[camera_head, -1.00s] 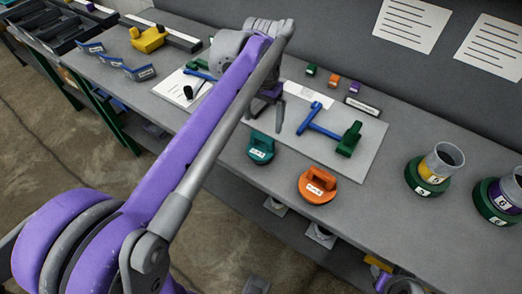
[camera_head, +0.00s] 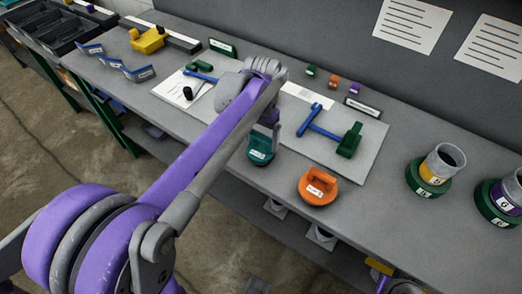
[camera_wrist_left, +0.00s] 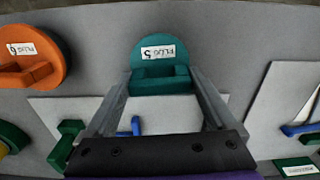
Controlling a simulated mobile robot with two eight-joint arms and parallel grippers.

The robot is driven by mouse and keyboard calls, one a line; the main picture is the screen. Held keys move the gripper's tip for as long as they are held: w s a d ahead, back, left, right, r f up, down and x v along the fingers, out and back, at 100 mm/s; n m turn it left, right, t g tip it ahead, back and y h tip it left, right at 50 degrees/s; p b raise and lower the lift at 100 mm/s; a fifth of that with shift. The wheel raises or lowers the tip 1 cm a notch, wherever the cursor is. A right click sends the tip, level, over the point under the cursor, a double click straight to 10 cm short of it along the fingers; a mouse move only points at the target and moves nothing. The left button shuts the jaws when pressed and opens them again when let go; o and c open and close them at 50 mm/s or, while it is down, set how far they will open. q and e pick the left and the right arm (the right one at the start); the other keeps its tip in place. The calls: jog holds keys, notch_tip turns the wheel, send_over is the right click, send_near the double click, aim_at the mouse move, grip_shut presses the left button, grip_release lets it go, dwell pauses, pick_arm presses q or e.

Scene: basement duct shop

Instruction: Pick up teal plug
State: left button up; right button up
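The teal plug (camera_head: 260,152) is a round disc with a raised handle and a white label, near the front edge of the grey bench. In the left wrist view the teal plug (camera_wrist_left: 158,48) is labelled PLUG 5. My left gripper (camera_head: 270,135) is over it and partly hides it in the head view. In the left wrist view my left gripper (camera_wrist_left: 162,76) is open, with one finger on each side of the plug's handle. I cannot tell whether the fingers touch it. My right gripper is in neither view.
An orange plug (camera_head: 318,188) sits to the right of the teal one. A blue T-shaped tool (camera_head: 322,130) and a green clamp-like piece (camera_head: 349,140) lie on a pale board behind. Green-based cylinders (camera_head: 430,178) stand farther right. The bench between has free room.

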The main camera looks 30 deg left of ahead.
pick_arm(q)
grip_shut()
dwell(0.3)
